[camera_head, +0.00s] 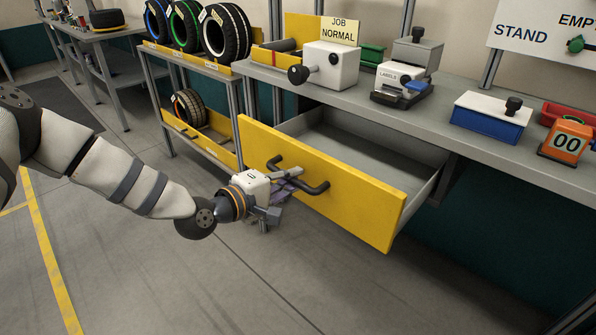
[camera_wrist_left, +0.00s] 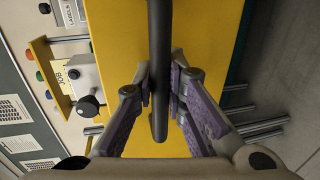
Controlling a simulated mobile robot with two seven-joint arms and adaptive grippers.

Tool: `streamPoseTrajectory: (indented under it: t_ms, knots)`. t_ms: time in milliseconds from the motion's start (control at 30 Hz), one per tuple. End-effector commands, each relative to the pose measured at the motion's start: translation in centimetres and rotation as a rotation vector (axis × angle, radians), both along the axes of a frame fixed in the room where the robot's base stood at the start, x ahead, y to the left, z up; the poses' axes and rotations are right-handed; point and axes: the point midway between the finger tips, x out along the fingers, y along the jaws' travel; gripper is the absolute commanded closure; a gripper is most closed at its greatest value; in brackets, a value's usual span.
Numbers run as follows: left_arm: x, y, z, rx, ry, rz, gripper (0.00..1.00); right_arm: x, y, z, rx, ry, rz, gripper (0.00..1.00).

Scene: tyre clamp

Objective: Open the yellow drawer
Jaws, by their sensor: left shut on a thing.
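The yellow drawer (camera_head: 345,195) is pulled well out from under the grey workbench, and its grey inside shows empty. A dark bar handle (camera_head: 312,187) runs across its front. My left gripper (camera_head: 290,182) is at the handle, shut on the bar. In the left wrist view the handle (camera_wrist_left: 160,60) runs between the two purple-padded fingers (camera_wrist_left: 160,95), with the yellow drawer front (camera_wrist_left: 115,40) behind it. My right gripper is in neither view.
The workbench (camera_head: 440,120) carries a white box with a black knob (camera_head: 333,66), a label printer (camera_head: 400,82), a blue-and-white box (camera_head: 490,117) and an orange counter (camera_head: 565,142). A tyre rack (camera_head: 190,65) stands to the left. The floor before the drawer is clear.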

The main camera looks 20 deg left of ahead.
Motion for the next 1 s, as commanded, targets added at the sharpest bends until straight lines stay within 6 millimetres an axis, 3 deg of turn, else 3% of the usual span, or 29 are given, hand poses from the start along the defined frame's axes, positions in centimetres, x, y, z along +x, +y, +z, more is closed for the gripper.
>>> streamPoseTrajectory:
  t_ms: [300, 733, 767, 833, 1000]
  knots:
    - [-1.9, 0.7, 0.2, 0.000, -0.003, 0.001, 1.00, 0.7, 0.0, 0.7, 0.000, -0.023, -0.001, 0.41]
    - [-2.1, 0.8, 0.1, 0.001, -0.003, 0.000, 1.00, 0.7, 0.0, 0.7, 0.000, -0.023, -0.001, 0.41]
    - [-2.1, 0.8, 0.1, 0.000, -0.002, 0.000, 0.81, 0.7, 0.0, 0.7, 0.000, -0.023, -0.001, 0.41]
    - [-2.1, 0.8, 0.1, 0.000, -0.002, 0.000, 0.67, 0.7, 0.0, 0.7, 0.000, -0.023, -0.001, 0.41]
    - [-2.1, 0.8, 0.1, 0.000, -0.002, 0.000, 0.67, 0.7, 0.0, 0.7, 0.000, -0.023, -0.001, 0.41]
